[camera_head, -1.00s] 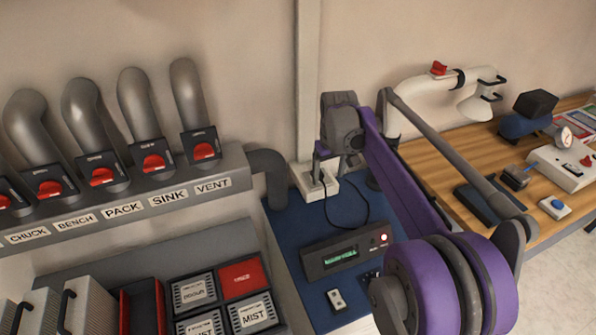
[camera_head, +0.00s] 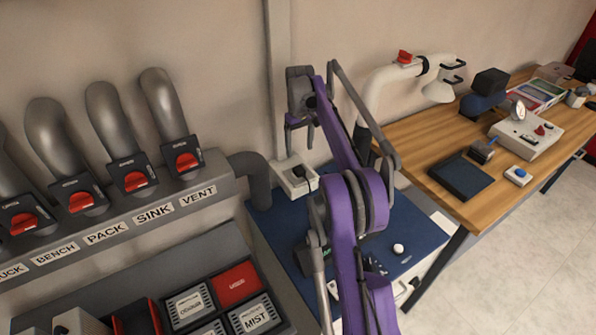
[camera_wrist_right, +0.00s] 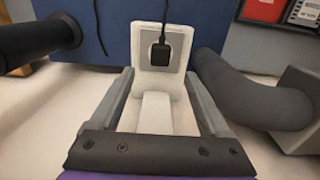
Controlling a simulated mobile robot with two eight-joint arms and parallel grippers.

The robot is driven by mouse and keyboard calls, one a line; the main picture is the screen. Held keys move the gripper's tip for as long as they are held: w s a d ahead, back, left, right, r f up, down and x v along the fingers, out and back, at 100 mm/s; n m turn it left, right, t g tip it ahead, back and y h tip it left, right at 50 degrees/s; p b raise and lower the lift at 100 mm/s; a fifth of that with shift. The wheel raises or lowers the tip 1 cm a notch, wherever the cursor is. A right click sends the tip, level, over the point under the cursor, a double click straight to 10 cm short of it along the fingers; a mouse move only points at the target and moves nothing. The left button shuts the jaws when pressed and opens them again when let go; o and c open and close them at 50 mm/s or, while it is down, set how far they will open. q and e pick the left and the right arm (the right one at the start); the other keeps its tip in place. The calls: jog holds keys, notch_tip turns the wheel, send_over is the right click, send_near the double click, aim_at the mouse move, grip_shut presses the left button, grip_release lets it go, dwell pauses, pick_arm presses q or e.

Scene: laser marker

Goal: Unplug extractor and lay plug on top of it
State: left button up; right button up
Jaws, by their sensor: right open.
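A white socket block (camera_head: 293,178) stands at the back of the blue mat, against the wall. A black plug sits in its grey face; it shows best in the right wrist view (camera_wrist_right: 162,52), with its black cord running away. My right gripper (camera_head: 300,147) is open and empty, just above the block in the head view. In the wrist view its two fingers flank the block, with the plug beyond the tips. A dark box (camera_head: 302,259), likely the extractor, is mostly hidden behind my right arm. My left gripper is not in view.
A grey duct (camera_head: 250,178) stands close left of the socket block. A panel with red switches (camera_head: 133,181) and trays lies further left. A wooden bench (camera_head: 418,150) with a white hooded arm (camera_head: 385,88) and small devices is at right.

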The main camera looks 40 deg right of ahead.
aim_at(299, 169)
jog(key=shift+f, duration=0.1)
notch_tip(299, 169, down, 8)
jog(key=b, duration=0.3)
jog(key=shift+r, duration=0.25)
jog(key=shift+f+b, duration=0.4)
jog(key=shift+f, duration=0.3)
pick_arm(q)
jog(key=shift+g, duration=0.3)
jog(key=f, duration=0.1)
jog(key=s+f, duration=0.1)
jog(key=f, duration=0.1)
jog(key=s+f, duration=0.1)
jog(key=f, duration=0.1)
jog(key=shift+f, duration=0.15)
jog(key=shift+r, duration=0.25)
pick_arm(e)
jog(key=shift+r, duration=0.1)
grip_shut()
pick_arm(q)
jog(key=shift+p, duration=0.3)
pick_arm(e)
jog(key=shift+r, duration=0.1)
